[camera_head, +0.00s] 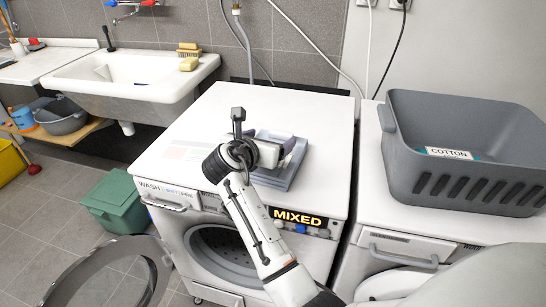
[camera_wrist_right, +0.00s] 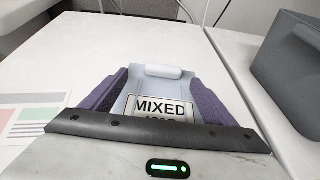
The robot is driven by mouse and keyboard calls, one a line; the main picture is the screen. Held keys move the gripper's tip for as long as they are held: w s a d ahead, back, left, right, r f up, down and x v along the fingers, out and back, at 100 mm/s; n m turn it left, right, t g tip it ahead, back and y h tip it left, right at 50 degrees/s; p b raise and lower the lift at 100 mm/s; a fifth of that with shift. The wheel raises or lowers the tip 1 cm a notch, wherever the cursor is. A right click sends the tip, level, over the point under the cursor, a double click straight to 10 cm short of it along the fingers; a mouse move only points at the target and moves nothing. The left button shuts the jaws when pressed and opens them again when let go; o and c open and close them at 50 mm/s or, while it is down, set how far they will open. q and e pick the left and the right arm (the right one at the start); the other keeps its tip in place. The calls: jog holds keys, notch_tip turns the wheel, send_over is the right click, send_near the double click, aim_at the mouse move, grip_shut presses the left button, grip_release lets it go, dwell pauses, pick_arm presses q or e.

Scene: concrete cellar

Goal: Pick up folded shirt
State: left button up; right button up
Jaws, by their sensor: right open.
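The folded shirt (camera_head: 292,172) is a flat grey-blue bundle on top of the white washing machine with the MIXED display. My left gripper is not in view.
A grey basket (camera_head: 455,179) labelled COTTON stands on the machine to the right. A sink (camera_head: 130,72) is at the left. The washer's round door (camera_head: 110,272) hangs open below. A green bin (camera_head: 115,202) stands on the floor. The washer top behind the shirt is clear.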

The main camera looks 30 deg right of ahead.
aim_at(280, 134)
jog(key=x, duration=0.4)
jog(key=shift+s+d, duration=0.2)
jog(key=shift+s, duration=0.15)
jog(key=shift+w+d+f, duration=0.2)
jog(key=shift+w+d, duration=0.15)
jog(key=shift+d, duration=0.05)
jog(key=c, duration=1.2)
jog(key=shift+r, duration=0.15)
jog(key=shift+c, duration=0.7)
